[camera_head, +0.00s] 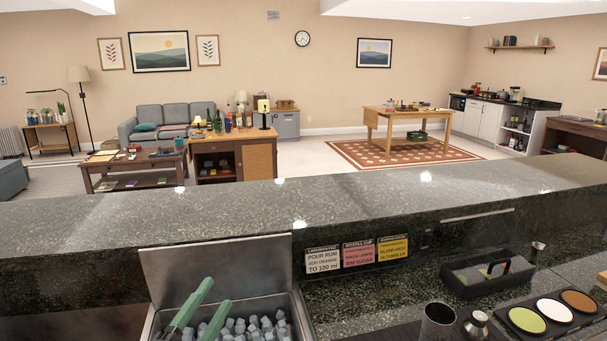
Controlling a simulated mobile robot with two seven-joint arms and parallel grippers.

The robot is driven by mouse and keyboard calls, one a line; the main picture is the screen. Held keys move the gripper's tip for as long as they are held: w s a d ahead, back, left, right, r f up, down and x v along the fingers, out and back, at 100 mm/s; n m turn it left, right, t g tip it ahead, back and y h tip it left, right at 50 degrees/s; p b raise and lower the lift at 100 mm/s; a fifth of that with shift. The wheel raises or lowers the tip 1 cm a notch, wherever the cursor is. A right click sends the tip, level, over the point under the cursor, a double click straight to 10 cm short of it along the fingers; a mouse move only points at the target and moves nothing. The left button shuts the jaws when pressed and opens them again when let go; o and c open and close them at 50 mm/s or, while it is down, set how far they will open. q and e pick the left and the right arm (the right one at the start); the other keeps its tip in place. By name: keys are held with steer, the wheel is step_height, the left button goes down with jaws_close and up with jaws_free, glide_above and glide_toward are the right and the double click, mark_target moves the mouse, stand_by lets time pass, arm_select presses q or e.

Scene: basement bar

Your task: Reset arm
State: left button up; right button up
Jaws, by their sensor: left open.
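Neither of my grippers nor my arms can be made out in the head view. A pair of tongs with green handles (191,304) leans in the metal ice bin (151,322) at the bottom left of the view. The bin's lid (215,268) stands open against the dark stone counter, and grey ice cubes (262,328) lie inside. The lower ends of the tongs are partly cut off by the picture edge.
The raised bar ledge (330,207) crosses the view and is clear. Instruction cards (358,253) hang behind.

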arm_select(q)
steer(key=s+a+f+n+g+y, duration=0.3)
steer(key=s+f+n+g, duration=0.15)
steer(key=f, duration=0.45)
steer(key=s+a+f+n+g+y, duration=0.35)
steer(key=s+f+n, duration=0.25)
steer(key=f, duration=0.2)
steer(key=s+f+n+g, duration=0.2)
steer(key=s+f+g, duration=0.2)
steer(key=s, duration=0.4)
steer(key=s+f+n+g, duration=0.2)
steer(key=s+f+g, duration=0.2)
steer(key=s, duration=0.4)
steer(key=w+d+f+t+h+b, duration=0.1)
steer(key=w+d+f+t, duration=0.1)
steer(key=f, duration=0.5)
steer(key=w+d+f+t+h+b, duration=0.1)
steer(key=w+d+f+t+h, duration=0.1)
steer(key=f, duration=0.5)
steer(key=shift+w+d+t+b, duration=0.35)
steer(key=shift+d+t+b, duration=0.1)
steer(key=shift+t, duration=0.55)
